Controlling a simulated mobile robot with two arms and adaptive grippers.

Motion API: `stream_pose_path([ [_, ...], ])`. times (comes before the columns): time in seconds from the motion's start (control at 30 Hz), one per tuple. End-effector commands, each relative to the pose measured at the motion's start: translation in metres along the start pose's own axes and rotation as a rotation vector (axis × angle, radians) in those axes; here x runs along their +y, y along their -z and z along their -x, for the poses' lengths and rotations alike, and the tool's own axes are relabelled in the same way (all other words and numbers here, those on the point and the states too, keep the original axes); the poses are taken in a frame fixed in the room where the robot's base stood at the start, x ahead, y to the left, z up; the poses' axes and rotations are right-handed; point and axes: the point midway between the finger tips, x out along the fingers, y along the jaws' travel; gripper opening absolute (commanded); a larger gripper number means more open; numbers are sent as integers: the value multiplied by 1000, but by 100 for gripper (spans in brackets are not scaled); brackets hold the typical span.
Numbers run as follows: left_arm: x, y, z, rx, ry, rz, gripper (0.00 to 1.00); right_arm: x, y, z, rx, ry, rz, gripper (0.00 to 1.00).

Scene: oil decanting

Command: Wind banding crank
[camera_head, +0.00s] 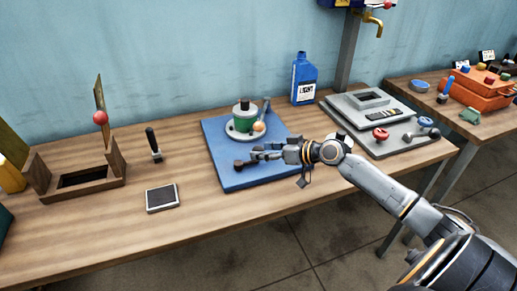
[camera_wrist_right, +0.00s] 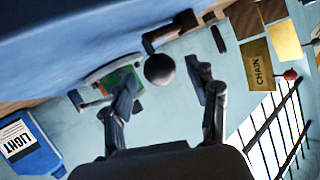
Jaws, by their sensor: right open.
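A banding device (camera_head: 243,133) with a grey round base, a green body and a black top stands on a blue mat (camera_head: 225,178). A dark round knob (camera_head: 239,163), seemingly the crank's, is at the front of the mat. My right gripper (camera_head: 258,153) reaches in from the right, low over the mat, its fingertips close to the knob. In the right wrist view the knob (camera_wrist_right: 160,69) shows ahead, between the two spread fingers (camera_wrist_right: 163,80). I cannot tell whether either finger touches it. The green body (camera_wrist_right: 118,78) is partly hidden behind a finger. My left gripper is not in view.
A blue bottle (camera_head: 303,80) stands behind the mat. A grey tray station (camera_head: 378,125) with a red knob is at right. A black-handled tool (camera_head: 153,143), a dark pad (camera_head: 161,197) and a wooden frame (camera_head: 112,178) are at left. The front table strip is clear.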

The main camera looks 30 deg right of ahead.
Motion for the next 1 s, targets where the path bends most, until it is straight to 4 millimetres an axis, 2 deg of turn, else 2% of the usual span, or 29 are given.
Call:
stream_pose_path([
  [0.2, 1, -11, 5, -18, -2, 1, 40, 0, 0, -21, 2, 0, -3, 59],
  [0.57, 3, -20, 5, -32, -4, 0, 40, 0, 0, -25, 0, 0, 0, 59],
  [0.83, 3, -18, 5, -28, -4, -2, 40, 0, 0, -25, 0, 0, -1, 4],
  [0.87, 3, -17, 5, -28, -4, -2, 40, 0, 0, -25, 0, 0, -1, 0],
  [1.0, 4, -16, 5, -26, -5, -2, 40, 0, 0, -25, 0, 0, -1, 0],
])
